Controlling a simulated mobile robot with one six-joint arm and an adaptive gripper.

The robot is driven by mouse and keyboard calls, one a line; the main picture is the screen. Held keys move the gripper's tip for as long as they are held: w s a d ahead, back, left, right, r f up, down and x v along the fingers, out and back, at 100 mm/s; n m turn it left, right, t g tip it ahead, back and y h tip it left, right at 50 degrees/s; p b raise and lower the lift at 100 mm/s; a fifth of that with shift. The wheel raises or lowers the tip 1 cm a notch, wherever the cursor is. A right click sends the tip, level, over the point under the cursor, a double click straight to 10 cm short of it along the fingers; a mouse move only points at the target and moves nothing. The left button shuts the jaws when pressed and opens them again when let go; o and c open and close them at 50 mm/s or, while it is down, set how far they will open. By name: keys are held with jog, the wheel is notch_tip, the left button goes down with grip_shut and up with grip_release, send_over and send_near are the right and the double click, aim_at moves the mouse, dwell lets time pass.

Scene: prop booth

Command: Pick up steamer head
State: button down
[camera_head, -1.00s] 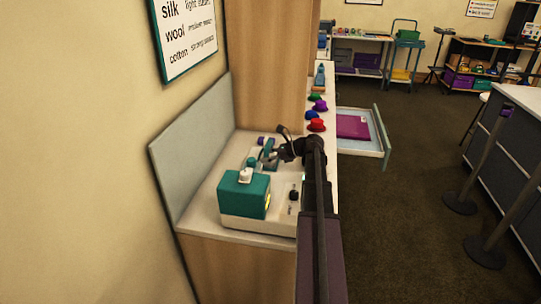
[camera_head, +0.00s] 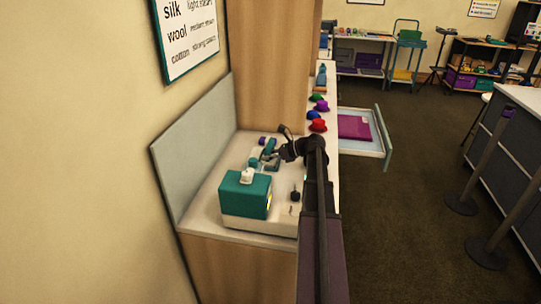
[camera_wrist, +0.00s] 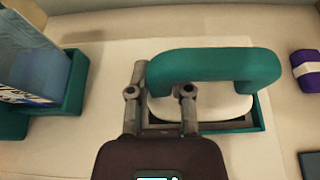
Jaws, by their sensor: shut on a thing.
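The steamer head, with a teal looped handle (camera_wrist: 215,64) and a white body (camera_wrist: 205,105), is in the middle of the wrist view. It sits in or just over a dark-rimmed teal cradle (camera_wrist: 262,112); I cannot tell whether it touches the cradle. My gripper (camera_wrist: 161,92) is shut on the left end of the steamer head, and its fingers hide part of that end. In the head view my gripper (camera_head: 270,157) is over the counter behind the teal steamer base, and the steamer head is small and partly hidden there.
The teal and white steamer base (camera_head: 245,193) stands on the near counter. A teal tray (camera_wrist: 75,85) with a bluish clear tank is left in the wrist view, a purple roll (camera_wrist: 306,70) right. Coloured hats (camera_head: 318,125) and an open drawer (camera_head: 362,151) lie beyond my arm.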

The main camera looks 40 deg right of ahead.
jog(key=shift+r+p, duration=4.75)
jog(key=shift+r, duration=0.15)
jog(key=shift+r, duration=0.2)
jog(key=shift+s+f, duration=0.1)
